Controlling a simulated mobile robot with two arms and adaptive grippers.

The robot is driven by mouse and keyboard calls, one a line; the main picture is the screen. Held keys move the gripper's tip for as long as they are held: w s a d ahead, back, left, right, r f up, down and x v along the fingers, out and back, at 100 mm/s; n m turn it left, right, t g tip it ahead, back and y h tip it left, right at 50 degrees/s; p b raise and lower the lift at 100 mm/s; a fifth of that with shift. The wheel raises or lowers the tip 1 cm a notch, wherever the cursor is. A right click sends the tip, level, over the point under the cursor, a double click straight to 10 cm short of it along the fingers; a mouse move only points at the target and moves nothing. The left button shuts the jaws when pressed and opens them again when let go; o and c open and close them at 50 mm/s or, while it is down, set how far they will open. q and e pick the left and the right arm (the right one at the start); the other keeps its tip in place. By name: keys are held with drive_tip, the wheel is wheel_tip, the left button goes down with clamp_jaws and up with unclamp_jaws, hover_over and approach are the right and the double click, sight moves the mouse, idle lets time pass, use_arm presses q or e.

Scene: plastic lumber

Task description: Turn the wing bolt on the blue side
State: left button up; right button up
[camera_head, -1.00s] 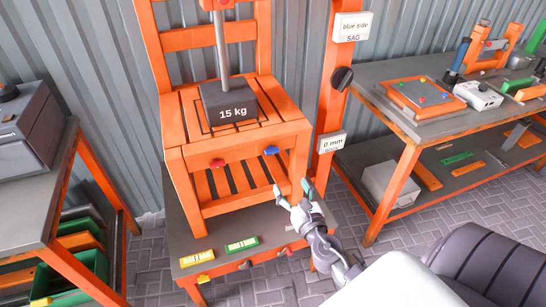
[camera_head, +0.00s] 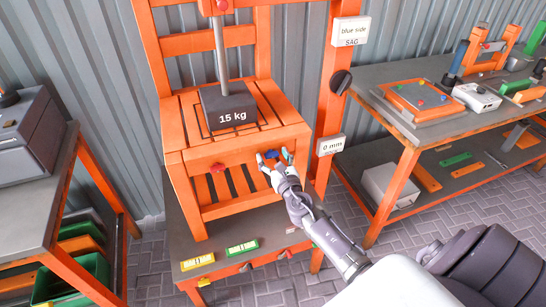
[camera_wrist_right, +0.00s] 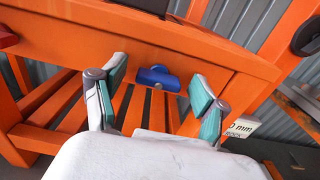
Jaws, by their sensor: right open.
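The blue wing bolt (camera_wrist_right: 158,77) sits on the front rail of the orange chair (camera_wrist_right: 200,45). In the head view the blue wing bolt (camera_head: 271,154) shows just at my right gripper (camera_head: 276,160). In the wrist view my right gripper (camera_wrist_right: 154,92) is open, its two teal-padded fingers to the left and right of the bolt, with clear gaps on both sides. Nothing is held. A red wing bolt (camera_head: 217,168) sits on the same rail to the left. My left gripper is not in view.
A 15 kg weight (camera_head: 228,106) stands on the chair seat. A "blue side SAG" sign (camera_head: 350,31), a black knob (camera_head: 341,82) and a "0 mm" sign (camera_head: 331,145) are on the post at the right.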

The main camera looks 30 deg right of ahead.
drive_tip(key=c, duration=1.2)
drive_tip(key=shift+o, duration=0.2)
